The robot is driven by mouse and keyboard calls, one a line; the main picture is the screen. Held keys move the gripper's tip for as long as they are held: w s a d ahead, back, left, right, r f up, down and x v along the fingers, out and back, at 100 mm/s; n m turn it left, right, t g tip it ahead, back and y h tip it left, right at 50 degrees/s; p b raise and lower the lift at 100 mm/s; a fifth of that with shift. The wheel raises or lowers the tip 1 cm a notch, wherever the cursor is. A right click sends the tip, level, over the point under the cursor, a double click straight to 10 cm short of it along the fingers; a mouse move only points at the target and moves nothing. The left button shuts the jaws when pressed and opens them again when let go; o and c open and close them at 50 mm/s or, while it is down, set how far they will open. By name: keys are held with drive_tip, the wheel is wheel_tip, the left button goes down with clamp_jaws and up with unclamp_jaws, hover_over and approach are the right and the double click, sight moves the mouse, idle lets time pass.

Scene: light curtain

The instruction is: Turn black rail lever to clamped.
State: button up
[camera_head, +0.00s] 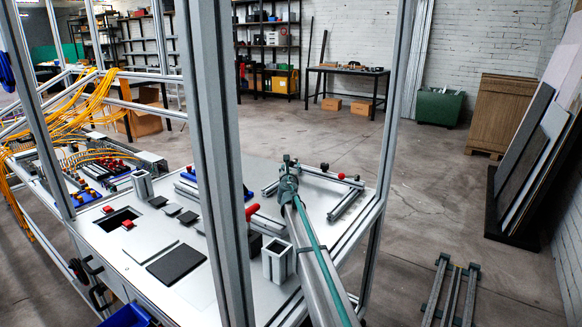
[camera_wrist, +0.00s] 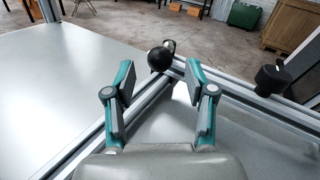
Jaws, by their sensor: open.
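A black ball knob (camera_wrist: 159,59) shows in the wrist view at the corner where two aluminium rails meet, with a short grey part behind it. It appears to be the end of the black rail lever; its clamp state cannot be told. My gripper (camera_wrist: 158,76) is open and empty, its two teal-and-grey fingers spread to either side of the knob in the picture. The knob looks beyond the fingertips, with no contact visible. In the head view my gripper (camera_head: 290,163) is over the far part of the bench, where small dark knobs (camera_head: 324,167) are to its right.
A second black knob (camera_wrist: 272,78) sits on the right rail in the wrist view. In the head view, a red knob (camera_head: 341,176) is near the rails, and a red handle (camera_head: 252,210) and square metal post (camera_head: 277,261) stand nearby. A frame upright (camera_head: 212,150) crosses the view.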

drive_tip(key=s, duration=0.3)
drive_tip(key=shift+s+a, duration=0.2)
drive_tip(key=shift+a, duration=0.05)
